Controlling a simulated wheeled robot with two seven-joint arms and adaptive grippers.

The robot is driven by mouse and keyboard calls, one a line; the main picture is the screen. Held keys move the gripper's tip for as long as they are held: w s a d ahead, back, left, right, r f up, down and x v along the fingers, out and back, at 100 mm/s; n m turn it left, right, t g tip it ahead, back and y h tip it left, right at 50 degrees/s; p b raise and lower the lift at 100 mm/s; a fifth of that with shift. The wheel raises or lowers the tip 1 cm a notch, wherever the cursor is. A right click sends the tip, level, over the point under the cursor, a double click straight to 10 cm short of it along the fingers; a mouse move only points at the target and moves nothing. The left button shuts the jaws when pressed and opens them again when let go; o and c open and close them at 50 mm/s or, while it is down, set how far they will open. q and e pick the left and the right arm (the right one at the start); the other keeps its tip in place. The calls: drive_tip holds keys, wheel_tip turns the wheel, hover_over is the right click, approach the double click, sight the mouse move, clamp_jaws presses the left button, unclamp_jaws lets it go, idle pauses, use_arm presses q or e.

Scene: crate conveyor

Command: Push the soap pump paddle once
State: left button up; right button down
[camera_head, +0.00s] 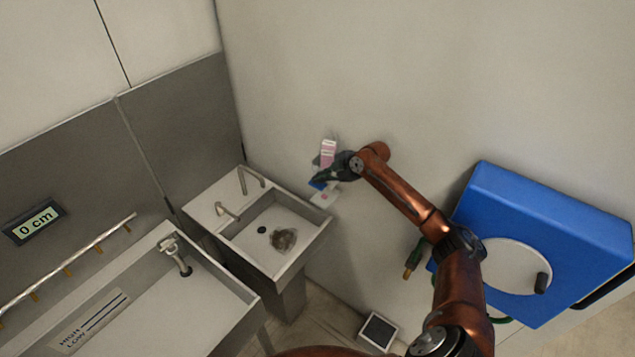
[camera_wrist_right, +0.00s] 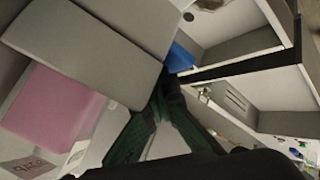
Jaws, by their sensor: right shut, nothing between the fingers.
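The soap dispenser (camera_head: 328,150) is on the wall right of the small sink, with a pink window. In the right wrist view its grey body and pink soap window (camera_wrist_right: 55,105) fill the left side. The blue paddle (camera_head: 316,185) shows at its lower end, and also in the right wrist view (camera_wrist_right: 180,58). My right gripper (camera_head: 323,176) is shut and empty, in front of the dispenser. In the wrist view its dark green fingertips (camera_wrist_right: 168,84) are close to the paddle; I cannot tell if they touch it. My left gripper is not in view.
A small steel sink (camera_head: 318,232) with a brown lump (camera_head: 283,240) stands below left of the dispenser. A white tray (camera_head: 325,196) is under the dispenser. A blue hose reel (camera_head: 560,215) is at the right. A larger basin is at the lower left.

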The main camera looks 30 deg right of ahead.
drive_tip(key=shift+s+f, duration=0.35)
drive_tip(key=shift+f, duration=0.4)
drive_tip(key=shift+r, duration=0.1)
drive_tip(key=shift+w+d+r+p, duration=0.1)
drive_tip(key=shift+w+r+p, duration=0.05)
drive_tip(key=shift+r+p, duration=0.25)
drive_tip(key=shift+w+d+r+p, duration=0.15)
drive_tip(key=shift+r+p, duration=0.1)
drive_tip(key=shift+r, duration=0.6)
drive_tip(key=shift+w+r, duration=0.1)
drive_tip(key=shift+r, duration=0.2)
wheel_tip(320, 180, up, 5)
drive_tip(key=p, duration=0.3)
drive_tip(key=shift+f+p, duration=0.1)
drive_tip(key=shift+p, duration=0.3)
drive_tip(key=shift+f, duration=0.1)
